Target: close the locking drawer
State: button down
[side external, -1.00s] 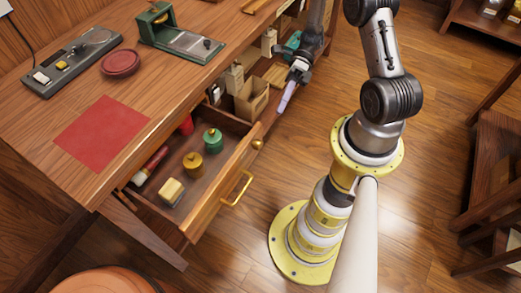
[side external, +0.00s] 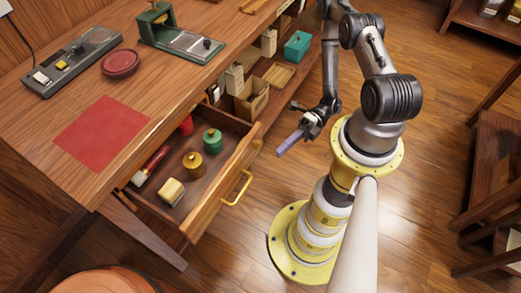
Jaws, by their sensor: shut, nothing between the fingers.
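The wooden drawer (side external: 212,202) stands pulled out from under the desk at the lower middle. Its front carries a brass bar handle (side external: 239,190) and a small round brass knob (side external: 257,144). Inside lie a green lidded jar (side external: 212,140), a brass jar (side external: 193,164), a cream-and-yellow block (side external: 171,192), a red-handled tool (side external: 154,160) and a red item (side external: 186,125) at the back. My gripper (side external: 283,151) is shut and empty, with its lilac tip pointing left and down, just to the right of the knob. It appears apart from the drawer.
The desk top (side external: 60,110) holds a red mat (side external: 102,132), a red round dish (side external: 120,63), a grey device (side external: 72,62) and a green press (side external: 180,40). Shelves beside the drawer hold boxes (side external: 251,98) and a teal box (side external: 297,46). Open floor lies in front of the drawer.

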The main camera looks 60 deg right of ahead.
aim_at(203, 129)
jog(key=w+a, duration=0.4)
jog(key=w, duration=0.1)
jog(key=shift+a, duration=0.15)
jog(key=shift+w, duration=0.1)
dwell(0.3)
jog(key=w, duration=2)
